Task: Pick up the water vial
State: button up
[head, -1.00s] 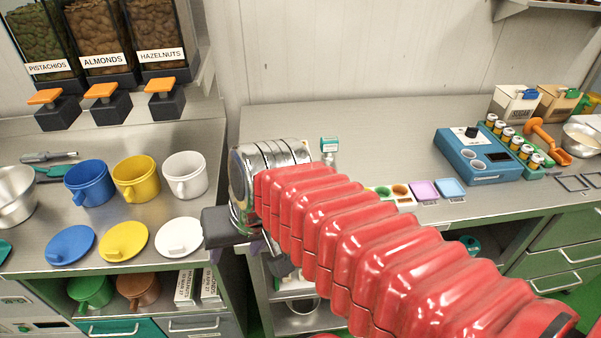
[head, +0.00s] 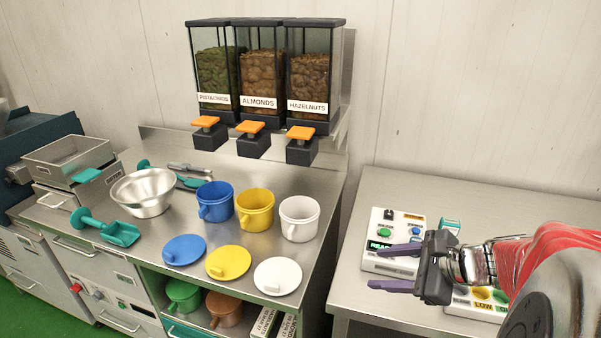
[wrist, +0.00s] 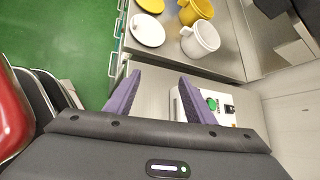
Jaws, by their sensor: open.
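My gripper (head: 378,268) shows at the right of the head view, its purple fingers pointing left over the right-hand bench. The fingers are apart with nothing between them, and they also show open in the wrist view (wrist: 159,79). A small teal-topped item (head: 449,224) stands behind my gripper on that bench. It may be the water vial, but its lower part is hidden and I cannot read any label. No vial shows in the wrist view.
A white control box (head: 378,222) with coloured buttons sits close behind my fingers. Nut dispensers (head: 262,75) stand behind. A steel bowl (head: 144,192) is farther left.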

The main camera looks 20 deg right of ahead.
aim_at(417, 240)
jog(key=s+d+m+t+h, duration=0.1)
jog(key=d+m+t+h, duration=0.1)
jog(key=d+m, duration=0.3)
jog(key=s+d+m+t+h, duration=0.2)
jog(key=d+m, duration=0.4)
jog(key=d, duration=0.5)
jog(key=shift+d+t, duration=0.3)
jog(key=shift+d, duration=0.05)
jog(key=shift+w+f, duration=0.1)
jog(key=shift+f, duration=0.05)
jog(key=shift+x, duration=4.25)
jog(key=shift+x, duration=2.6)
jog(key=c, duration=1.1)
